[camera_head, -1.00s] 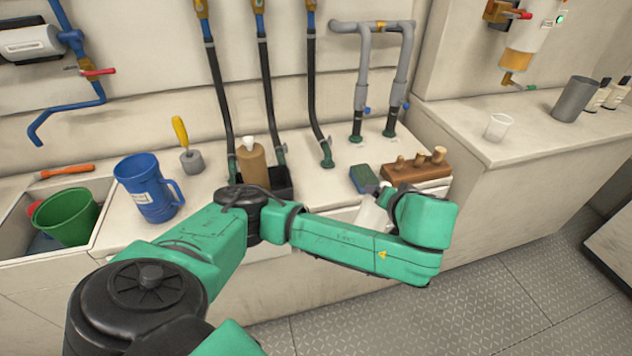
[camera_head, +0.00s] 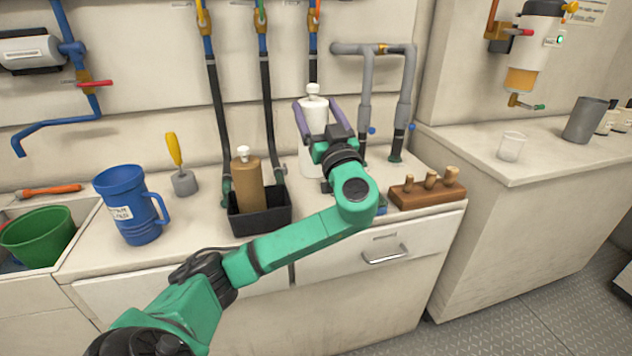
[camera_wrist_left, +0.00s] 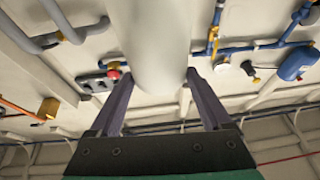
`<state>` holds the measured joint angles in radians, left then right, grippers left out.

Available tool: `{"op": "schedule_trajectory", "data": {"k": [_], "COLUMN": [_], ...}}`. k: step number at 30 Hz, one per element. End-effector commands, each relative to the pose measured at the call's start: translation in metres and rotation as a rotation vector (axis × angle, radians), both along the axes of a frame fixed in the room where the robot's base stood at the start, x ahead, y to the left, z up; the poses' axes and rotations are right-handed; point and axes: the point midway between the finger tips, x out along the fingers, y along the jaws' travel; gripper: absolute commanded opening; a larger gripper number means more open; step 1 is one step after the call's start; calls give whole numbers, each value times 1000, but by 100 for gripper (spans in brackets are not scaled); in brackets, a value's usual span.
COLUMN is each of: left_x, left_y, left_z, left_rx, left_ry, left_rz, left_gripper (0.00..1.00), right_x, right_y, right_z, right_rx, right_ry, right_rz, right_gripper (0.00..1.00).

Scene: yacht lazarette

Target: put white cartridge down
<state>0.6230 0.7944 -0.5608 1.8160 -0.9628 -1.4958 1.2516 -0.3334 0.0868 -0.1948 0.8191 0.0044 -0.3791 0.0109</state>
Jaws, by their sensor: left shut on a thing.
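The white cartridge (camera_head: 311,150), a white bottle shape with a round knob on top, stands upright in the head view, behind the counter's front edge and in front of the hoses. My left gripper (camera_head: 316,103) is shut on it, with one purple finger on each side. In the left wrist view the pale cartridge (camera_wrist_left: 158,45) fills the gap between the fingers (camera_wrist_left: 158,85). My wrist covers part of its lower right side. I cannot tell whether its base touches the counter. My right gripper is not in view.
Left of the cartridge, a black bin (camera_head: 262,218) holds a brown bottle (camera_head: 249,183). A wooden block with pegs (camera_head: 428,193) is to the right. A blue jug (camera_head: 128,205) and a yellow-handled tool (camera_head: 179,165) stand further left. Hoses and grey pipes (camera_head: 365,90) rise behind.

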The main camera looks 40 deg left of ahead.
Motion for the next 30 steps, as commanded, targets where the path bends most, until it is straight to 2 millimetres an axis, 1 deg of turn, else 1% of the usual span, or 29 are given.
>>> {"op": "schedule_trajectory", "data": {"k": [1,3,6,11,15,18,26,30], "left_x": [0,0,0,0,0,-1,0,0], "left_y": [0,0,1,0,0,0,0,0], "left_z": [-17,-40,-67,-93,-120,-126,-127,-128], "left_rx": [5,4,2,0,0,-1,-2,-2], "left_ry": [7,7,3,2,2,-3,-3,-2], "left_rz": [3,2,2,1,1,1,0,-1], "left_gripper": [24,24,24,24,24,24,24,24], "right_x": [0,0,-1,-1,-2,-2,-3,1], "right_y": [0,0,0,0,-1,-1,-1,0], "right_z": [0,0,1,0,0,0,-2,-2], "right_rx": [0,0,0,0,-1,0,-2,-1], "right_ry": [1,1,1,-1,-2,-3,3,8], "right_rz": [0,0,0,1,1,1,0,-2], "right_gripper": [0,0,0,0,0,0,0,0]}}
